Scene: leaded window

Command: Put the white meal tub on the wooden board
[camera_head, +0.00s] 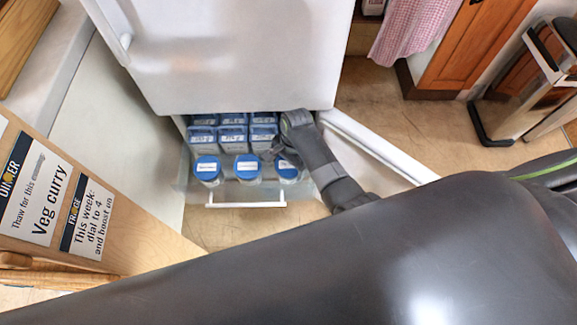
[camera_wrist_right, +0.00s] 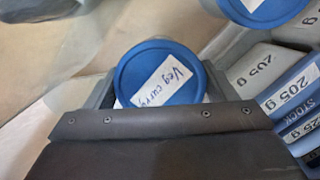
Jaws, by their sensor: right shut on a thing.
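A round tub with a blue lid labelled "Veg curry" (camera_wrist_right: 160,75) is between the fingers of my right gripper (camera_wrist_right: 160,92) in the wrist view. In the head view this gripper (camera_head: 278,157) is at the rightmost blue-lidded tub (camera_head: 288,174) in the front row of the open freezer drawer. The gripper is shut on that tub, whose lower body is mostly hidden. Two more blue-lidded tubs (camera_head: 247,168) (camera_head: 208,170) stand to its left. A wooden board (camera_head: 18,45) shows partly at the top left, on the counter. My left gripper is not in view.
Several blue-and-white stock boxes (camera_head: 232,137) fill the drawer behind the tubs. The drawer has a white handle (camera_head: 245,204). The open lower door (camera_head: 372,148) stands at the right. A sign panel (camera_head: 50,205) reading "Veg curry" is at the left. A pedal bin (camera_head: 520,95) is far right.

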